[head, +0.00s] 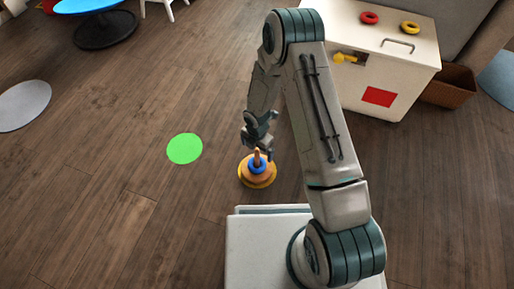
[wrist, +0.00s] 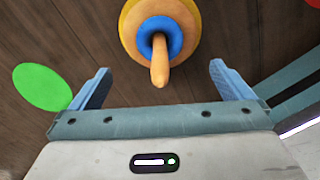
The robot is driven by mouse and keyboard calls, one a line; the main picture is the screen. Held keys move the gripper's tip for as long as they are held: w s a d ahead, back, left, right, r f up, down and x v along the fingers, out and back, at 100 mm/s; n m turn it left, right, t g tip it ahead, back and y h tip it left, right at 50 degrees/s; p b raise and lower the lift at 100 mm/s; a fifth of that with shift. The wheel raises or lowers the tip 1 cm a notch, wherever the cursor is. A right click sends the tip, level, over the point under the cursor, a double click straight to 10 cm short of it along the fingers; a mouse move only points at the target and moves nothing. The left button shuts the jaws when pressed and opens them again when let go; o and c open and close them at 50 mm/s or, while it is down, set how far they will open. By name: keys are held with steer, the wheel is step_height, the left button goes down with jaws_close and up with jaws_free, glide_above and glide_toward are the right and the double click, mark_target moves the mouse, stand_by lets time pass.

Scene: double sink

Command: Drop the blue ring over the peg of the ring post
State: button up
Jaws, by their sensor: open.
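The ring post (head: 257,184) stands on the wood floor, with a yellow rim and an orange tier under an upright orange peg (wrist: 160,68). The blue ring (head: 258,170) is around the peg, low down on the orange tier; it also shows in the wrist view (wrist: 176,37). My gripper (head: 257,144) is just above and behind the post in the head view. In the wrist view its two blue fingers (wrist: 160,70) are wide apart, with the peg tip showing between them and nothing held.
A white chest (head: 395,75) at the upper right bears a red ring (head: 369,18) and a yellow ring (head: 410,27). A flat green disc (head: 184,148) lies left of the post. A brown basket (head: 449,86) stands beside the chest. The floor at left is mostly clear.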

step_height(320, 180, up, 14)
steer(key=p, duration=0.6)
steer(key=shift+f, duration=0.1)
stand_by(0.6)
